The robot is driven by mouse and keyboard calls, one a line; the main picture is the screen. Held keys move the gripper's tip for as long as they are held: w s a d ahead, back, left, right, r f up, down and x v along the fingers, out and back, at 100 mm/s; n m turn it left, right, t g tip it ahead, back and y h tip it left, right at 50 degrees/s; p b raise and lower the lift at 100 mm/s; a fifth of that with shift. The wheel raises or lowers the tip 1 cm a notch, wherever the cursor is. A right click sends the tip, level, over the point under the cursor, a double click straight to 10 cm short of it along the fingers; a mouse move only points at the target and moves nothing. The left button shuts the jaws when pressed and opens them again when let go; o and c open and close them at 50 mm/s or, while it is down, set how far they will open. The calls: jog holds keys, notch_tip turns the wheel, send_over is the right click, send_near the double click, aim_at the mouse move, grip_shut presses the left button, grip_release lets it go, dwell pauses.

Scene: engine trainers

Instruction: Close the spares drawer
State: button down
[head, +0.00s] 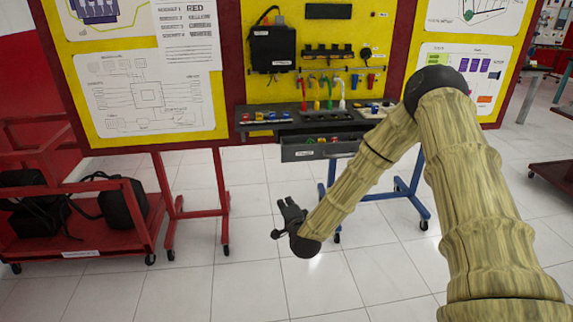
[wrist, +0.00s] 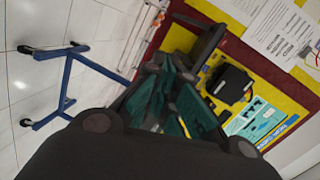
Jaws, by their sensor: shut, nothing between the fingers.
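The spares drawer (head: 303,153) is a grey drawer with a small white label, under the dark shelf of the yellow trainer board in the head view. It stands pulled out, and small coloured parts show inside it. My arm hides part of its right side. My gripper (head: 289,206) is shut and empty, in front of and below the drawer and apart from it in the picture. In the wrist view, my gripper's own dark parts cover much of the drawer area, so I cannot make out the drawer clearly there.
The shelf (head: 262,122) above the drawer carries coloured parts. A blue wheeled stand (head: 413,196) is below, behind my arm. A red cart (head: 95,240) with black cases stands at the left. The tiled floor (head: 245,275) in front is clear.

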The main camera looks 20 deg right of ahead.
aim_at(287, 155)
jog(key=w+d+r+m+t+h, duration=0.25)
jog(key=w+d+r, duration=0.2)
jog(key=r, duration=0.25)
jog(key=shift+m+g, duration=0.45)
jog(key=x, duration=0.4)
jog(key=p+x, duration=0.1)
jog(key=x, duration=0.8)
jog(key=shift+w+f+p, duration=0.15)
jog(key=shift+f+p, duration=0.1)
jog(key=shift+p, duration=0.05)
